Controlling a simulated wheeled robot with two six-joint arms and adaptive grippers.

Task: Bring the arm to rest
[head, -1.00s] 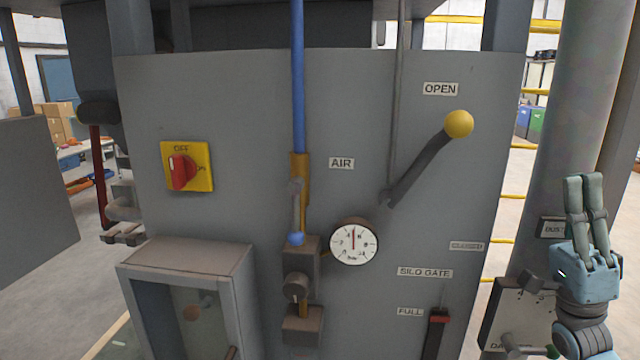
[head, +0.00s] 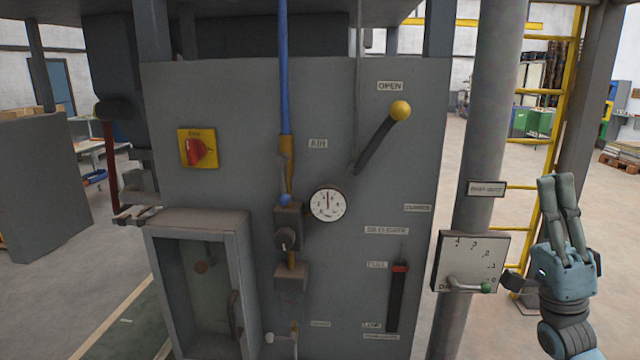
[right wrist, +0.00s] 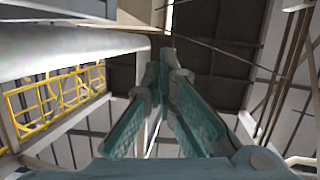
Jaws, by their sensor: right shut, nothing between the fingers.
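My right gripper (head: 560,190) stands upright at the right of the head view, its two teal fingers pointing up and lying close together. It is shut and empty. In the right wrist view its fingers (right wrist: 165,65) meet at the tips with nothing between them. It is to the right of the grey panel and apart from it, in front of the floor and the yellow ladder. My left gripper does not show.
The grey panel (head: 250,110) carries a red switch (head: 198,149), a yellow-knobbed lever (head: 400,111), a gauge (head: 327,204) and a blue-handled valve (head: 285,199). A dial plate (head: 470,262) with a green-knobbed handle is on the pipe (head: 490,100), just left of my gripper. A yellow ladder (head: 535,140) stands behind.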

